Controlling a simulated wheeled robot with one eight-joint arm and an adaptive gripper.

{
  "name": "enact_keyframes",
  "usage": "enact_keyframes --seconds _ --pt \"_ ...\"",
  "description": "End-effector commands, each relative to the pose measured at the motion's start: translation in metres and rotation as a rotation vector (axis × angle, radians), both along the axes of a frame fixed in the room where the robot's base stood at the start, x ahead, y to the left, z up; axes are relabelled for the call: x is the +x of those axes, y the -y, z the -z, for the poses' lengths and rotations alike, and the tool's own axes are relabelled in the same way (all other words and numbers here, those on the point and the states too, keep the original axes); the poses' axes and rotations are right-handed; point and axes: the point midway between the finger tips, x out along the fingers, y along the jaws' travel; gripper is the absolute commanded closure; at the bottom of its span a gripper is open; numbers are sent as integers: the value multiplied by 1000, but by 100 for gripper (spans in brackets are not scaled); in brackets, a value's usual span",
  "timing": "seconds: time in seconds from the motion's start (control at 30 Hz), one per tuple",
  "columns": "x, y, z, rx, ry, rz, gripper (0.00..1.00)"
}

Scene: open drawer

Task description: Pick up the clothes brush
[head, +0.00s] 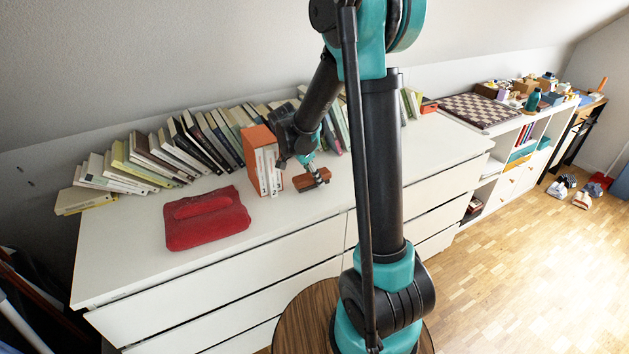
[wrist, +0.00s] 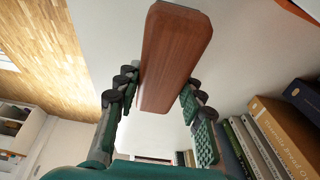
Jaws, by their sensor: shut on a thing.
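The clothes brush is a reddish-brown wooden block (head: 312,180) above the white dresser top in the head view, beside the orange-and-white box. In the wrist view the brush (wrist: 174,55) is long with rounded ends and lies between the fingers. My gripper (head: 314,172) is shut on the brush, with a finger on each side of it; it also shows in the wrist view (wrist: 160,95). Whether the brush touches the dresser top is hard to tell. Its bristles are not visible.
The white dresser (head: 290,222) carries a leaning row of books (head: 185,145) along the wall. The orange-and-white box (head: 262,160) stands close left of my gripper. A red folded cloth item (head: 207,220) lies farther left. A chessboard (head: 480,109) lies at the right. The dresser's front strip is clear.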

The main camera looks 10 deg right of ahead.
Motion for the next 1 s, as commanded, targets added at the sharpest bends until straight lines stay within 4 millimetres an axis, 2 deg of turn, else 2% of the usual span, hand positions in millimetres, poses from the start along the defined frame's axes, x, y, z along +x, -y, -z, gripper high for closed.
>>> enact_keyframes --seconds 0.17,0.4,0.6,0.8,1.0 --pt "-1 0 -35 0 0 0 98" --pt "-1 0 -100 0 0 0 98" --pt "0 0 -146 0 0 0 98" --pt "0 0 -175 0 0 0 98" --pt "0 0 -187 0 0 0 98"
